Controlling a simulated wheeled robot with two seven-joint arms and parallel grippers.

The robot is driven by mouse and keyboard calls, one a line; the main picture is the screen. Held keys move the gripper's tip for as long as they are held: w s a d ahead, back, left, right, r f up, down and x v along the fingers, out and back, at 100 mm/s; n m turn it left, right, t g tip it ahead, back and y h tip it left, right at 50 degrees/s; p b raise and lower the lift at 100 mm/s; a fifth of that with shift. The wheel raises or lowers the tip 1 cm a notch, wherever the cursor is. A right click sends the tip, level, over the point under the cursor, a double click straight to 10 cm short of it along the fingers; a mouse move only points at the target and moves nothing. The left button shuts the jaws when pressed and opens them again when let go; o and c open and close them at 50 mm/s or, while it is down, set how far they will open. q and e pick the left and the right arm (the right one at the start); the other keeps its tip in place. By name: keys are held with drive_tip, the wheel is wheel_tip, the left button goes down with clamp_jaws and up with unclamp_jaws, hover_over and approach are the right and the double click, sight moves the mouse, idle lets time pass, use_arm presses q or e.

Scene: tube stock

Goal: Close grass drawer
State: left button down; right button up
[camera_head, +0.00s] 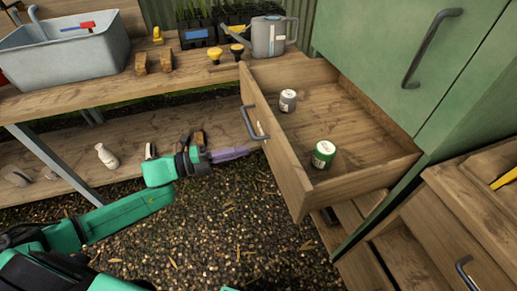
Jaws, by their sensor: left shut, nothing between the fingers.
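A wooden drawer (292,172) stands pulled open from the green cabinet (385,60), with a dark curved handle (254,124) on its front. Inside it are a grey tin (288,101) near the back left and a green tin with a white lid (324,154) near the front. My left gripper (236,153) is shut and empty, its purple-grey fingers pointing right, just below the handle at the drawer front. I cannot tell whether the fingertips touch the drawer. My right gripper is not in view.
A wooden bench (105,92) at the left holds a grey tub (65,52), a watering can (268,36) and small tools. A lower shelf (48,172) bears a white bottle (107,156). Another wooden drawer unit (440,235) stands at the lower right. Gravel ground (215,235) lies open below.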

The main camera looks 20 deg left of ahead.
sight(269, 145)
use_arm(q)
drive_tip(key=x, duration=0.4)
drive_tip(key=shift+w+d+r, duration=0.1)
drive_tip(key=shift+w+d, duration=0.1)
drive_tip(key=shift+d, duration=0.15)
drive_tip(key=shift+w+d, duration=0.25)
drive_tip(key=shift+d, duration=0.1)
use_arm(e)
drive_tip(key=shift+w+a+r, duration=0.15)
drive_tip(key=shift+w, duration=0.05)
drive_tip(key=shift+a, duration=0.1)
